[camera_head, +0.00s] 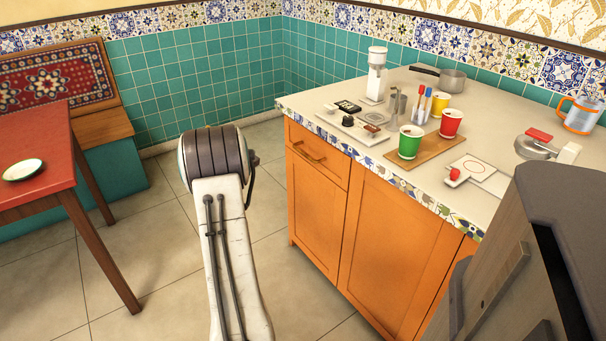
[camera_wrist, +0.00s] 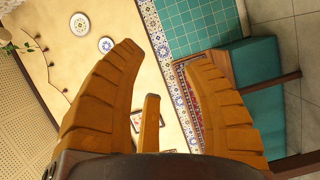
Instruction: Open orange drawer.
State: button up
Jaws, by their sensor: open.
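The orange drawer (camera_head: 317,158) is at the top left of the orange cabinet under the counter in the head view. It is shut, and its bar handle (camera_head: 308,154) runs across its front. My arm stands on the floor side, left of the drawer and apart from it. My gripper is hidden behind the arm in the head view. In the wrist view my gripper (camera_wrist: 168,65) is open, its two orange-brown fingers spread with nothing between them. The wrist view faces the wall and bench, so the drawer does not show there.
The counter (camera_head: 420,80) holds green, red and yellow cups, a tray (camera_head: 352,127), a saucepan (camera_head: 450,79) and a glass jug (camera_head: 580,115). A red table (camera_head: 40,140) stands at the left by a bench. The tiled floor (camera_head: 290,290) before the cabinet is clear.

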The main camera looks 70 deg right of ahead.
jog(key=s+d+f+g+h+b, duration=0.2)
jog(key=s+d+f+h+b, duration=0.1)
jog(key=s+d+f, duration=0.45)
jog(key=n+g+h+b, duration=0.2)
jog(key=h+b, duration=0.2)
jog(key=b, duration=0.1)
send_near(303, 154)
jog(key=d+r, duration=0.1)
jog(key=d, duration=0.2)
jog(key=shift+w+d+b, duration=0.25)
jog(key=shift+w+b, duration=0.05)
jog(key=shift+w, duration=0.1)
jog(key=b+x, duration=0.6)
jog(key=shift+w+d+r+b, duration=0.15)
jog(key=shift+r+b, duration=0.1)
jog(key=shift+b, duration=0.15)
jog(key=shift+r, duration=0.1)
grip_shut()
